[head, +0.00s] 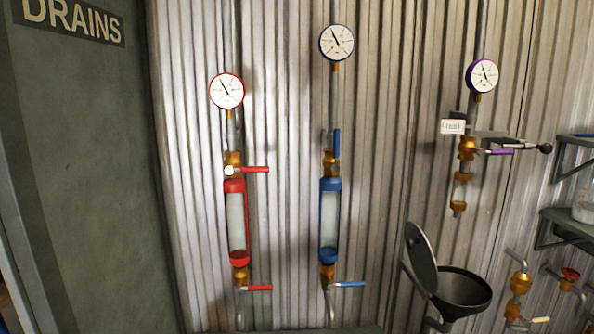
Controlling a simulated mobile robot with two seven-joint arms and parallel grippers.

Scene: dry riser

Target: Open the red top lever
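The red top lever (255,169) sits on a brass valve (233,160) above the red-capped sight glass (236,222). The lever lies horizontal and points right, across the vertical pipe. A pale round piece shows at its left end. A red-rimmed gauge (227,91) is above it on the same pipe. A red bottom lever (259,288) below the sight glass also points right, horizontal. Neither of my grippers is in the head view.
To the right, the blue line has an upright top lever (337,145) and a horizontal bottom lever (350,284). A purple-lever line (500,152), an open-lidded black funnel (462,290) and shelves (562,232) stand further right. A grey drains door (85,170) is left.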

